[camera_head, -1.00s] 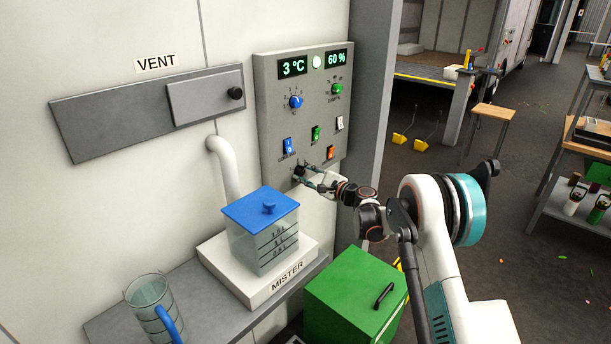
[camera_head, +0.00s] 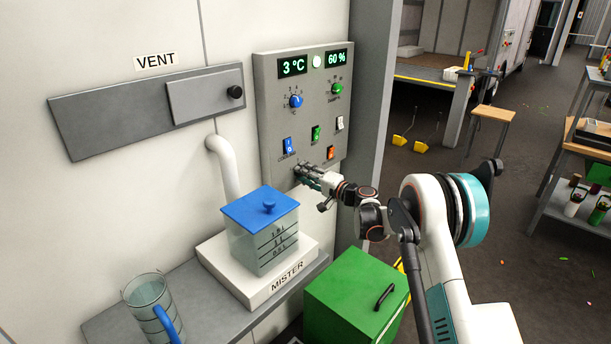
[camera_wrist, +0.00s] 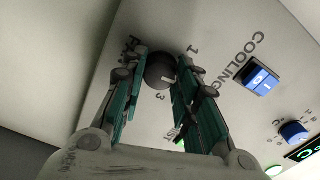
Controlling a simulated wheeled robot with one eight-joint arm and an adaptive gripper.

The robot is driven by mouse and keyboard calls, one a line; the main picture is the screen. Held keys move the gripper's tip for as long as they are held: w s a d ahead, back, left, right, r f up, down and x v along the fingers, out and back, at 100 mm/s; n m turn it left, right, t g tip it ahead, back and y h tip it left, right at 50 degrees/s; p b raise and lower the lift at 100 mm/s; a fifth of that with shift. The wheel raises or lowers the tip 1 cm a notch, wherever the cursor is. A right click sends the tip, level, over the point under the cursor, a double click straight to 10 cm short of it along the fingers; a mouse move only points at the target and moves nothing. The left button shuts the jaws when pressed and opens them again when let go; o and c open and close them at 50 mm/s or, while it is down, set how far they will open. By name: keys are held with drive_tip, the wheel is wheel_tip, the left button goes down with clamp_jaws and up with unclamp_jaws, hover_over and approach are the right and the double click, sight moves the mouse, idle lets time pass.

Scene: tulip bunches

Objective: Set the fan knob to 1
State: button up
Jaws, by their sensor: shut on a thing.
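The fan knob (camera_wrist: 159,69) is a round dark knob low on the grey control panel (camera_head: 272,105). In the wrist view my gripper (camera_wrist: 160,75) has its green-padded fingers on both sides of the knob, shut on it. A short white mark on the knob points toward the lower right of the picture, between the printed 1 and 3; the exact position there is covered by a finger. The lettering at the left finger is partly hidden. In the head view my gripper (camera_head: 300,178) is at the panel's lower left edge and hides the knob.
Above are a blue COOLING switch (camera_head: 289,147), a blue dial (camera_head: 295,101), a green dial (camera_head: 337,88) and green, white and orange switches. The MISTER tank (camera_head: 262,240) stands on a shelf below left. A green box (camera_head: 345,290) stands below the arm.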

drive_tip(key=n, duration=1)
drive_tip(key=shift+n, duration=0.3)
idle(0.4)
drive_tip(key=o, duration=1.1)
drive_tip(key=v, duration=1.2)
